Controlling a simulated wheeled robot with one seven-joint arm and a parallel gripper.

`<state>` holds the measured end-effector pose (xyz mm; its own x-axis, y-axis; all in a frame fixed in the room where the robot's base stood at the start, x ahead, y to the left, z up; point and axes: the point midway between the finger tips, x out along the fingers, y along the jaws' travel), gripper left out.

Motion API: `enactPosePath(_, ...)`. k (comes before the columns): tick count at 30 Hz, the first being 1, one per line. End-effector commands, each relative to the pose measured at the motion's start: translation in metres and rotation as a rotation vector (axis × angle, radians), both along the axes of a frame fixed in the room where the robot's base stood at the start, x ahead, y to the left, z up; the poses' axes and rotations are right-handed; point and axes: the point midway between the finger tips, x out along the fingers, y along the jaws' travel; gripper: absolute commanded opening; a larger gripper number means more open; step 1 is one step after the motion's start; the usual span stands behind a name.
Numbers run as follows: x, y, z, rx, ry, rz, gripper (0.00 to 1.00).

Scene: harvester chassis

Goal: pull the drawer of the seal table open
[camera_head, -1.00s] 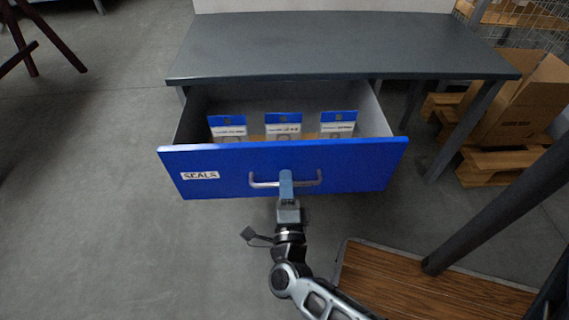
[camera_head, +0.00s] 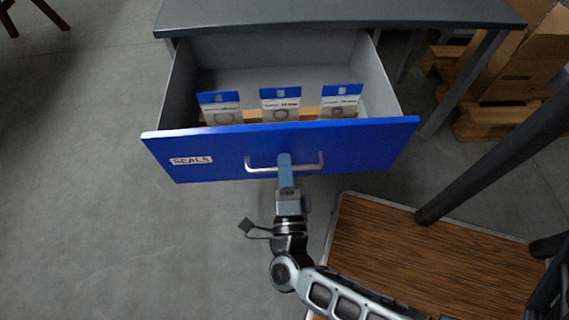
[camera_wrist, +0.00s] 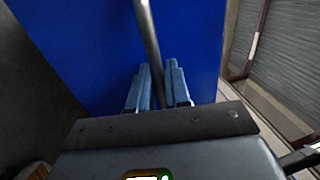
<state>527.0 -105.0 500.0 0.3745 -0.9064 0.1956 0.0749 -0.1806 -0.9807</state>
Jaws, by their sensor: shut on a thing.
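The seal table (camera_head: 340,14) has a grey top, and its blue-fronted drawer (camera_head: 225,150) stands well out from under it. A white label on the front reads SEALS. The metal bar handle (camera_head: 308,167) is on the middle of the front. My gripper (camera_head: 285,165) is shut on the handle. In the wrist view the two blue fingers (camera_wrist: 159,88) stand either side of the handle bar (camera_wrist: 148,35), in front of the blue drawer face. Three seal packets (camera_head: 281,104) with blue tops stand in the drawer.
A wood-topped platform with a metal edge (camera_head: 336,225) lies at the lower right, near my arm. A dark post (camera_head: 490,160) slants up beside it. Cardboard boxes (camera_head: 515,65) on pallets stand at the upper right. Floor at the left is clear.

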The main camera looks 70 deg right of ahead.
Motion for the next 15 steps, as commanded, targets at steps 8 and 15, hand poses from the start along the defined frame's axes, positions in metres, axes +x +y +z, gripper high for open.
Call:
enactPosePath(8, -0.0002, 0.0002, -0.0009, 0.001, 0.002, 0.001, 0.29)
enactPosePath(15, 0.0000, 0.0003, -0.0005, 0.001, 0.001, 0.001, 0.30)
